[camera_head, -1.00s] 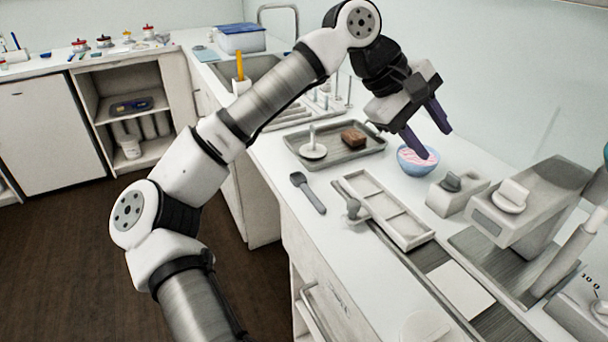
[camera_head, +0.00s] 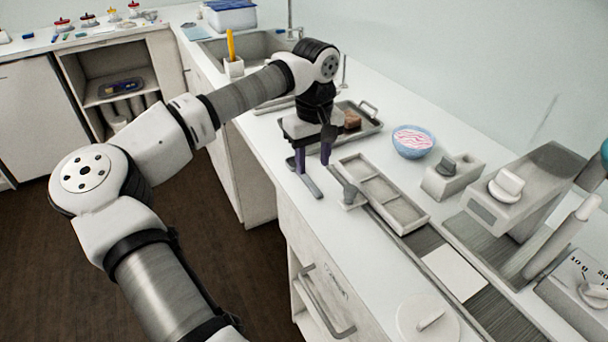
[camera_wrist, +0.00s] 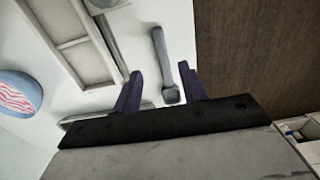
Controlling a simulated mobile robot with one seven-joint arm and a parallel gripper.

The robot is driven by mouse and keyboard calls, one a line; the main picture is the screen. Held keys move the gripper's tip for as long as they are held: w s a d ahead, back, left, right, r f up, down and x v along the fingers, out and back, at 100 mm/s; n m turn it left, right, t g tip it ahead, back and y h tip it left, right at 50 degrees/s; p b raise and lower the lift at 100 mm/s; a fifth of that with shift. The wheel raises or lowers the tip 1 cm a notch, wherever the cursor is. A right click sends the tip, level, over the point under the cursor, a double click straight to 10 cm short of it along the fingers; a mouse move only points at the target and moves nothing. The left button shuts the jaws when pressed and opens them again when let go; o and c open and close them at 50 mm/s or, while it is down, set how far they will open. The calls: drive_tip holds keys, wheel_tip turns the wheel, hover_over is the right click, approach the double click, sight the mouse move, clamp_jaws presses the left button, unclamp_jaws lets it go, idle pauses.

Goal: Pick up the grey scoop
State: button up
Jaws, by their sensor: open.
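The grey scoop (camera_head: 313,189) lies flat on the white counter near its front edge. In the head view its handle end shows below my fingers and the rest is hidden behind them. My gripper (camera_head: 313,167) is open, pointing down over the scoop. In the wrist view the scoop (camera_wrist: 164,65) lies between my two purple fingers (camera_wrist: 160,70), its bowl end nearer the gripper body and its handle running away. The bowl is closer to the right finger there. I see no contact, and the remaining height is hard to tell.
A grey tray (camera_head: 369,128) with a brown block is behind my gripper. A blue bowl (camera_head: 428,150) stands farther right. The counter's front edge is close by.

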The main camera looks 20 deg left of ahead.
sight(312, 184)
drive_tip(key=f, duration=0.1)
drive_tip(key=f+p, duration=0.1)
drive_tip(key=f, duration=0.2)
drive_tip(key=shift+s+f+p, duration=0.1)
drive_tip(key=shift+s+p, duration=0.25)
drive_tip(key=shift+p, duration=0.05)
drive_tip(key=shift+f, duration=0.6)
clamp_jaws()
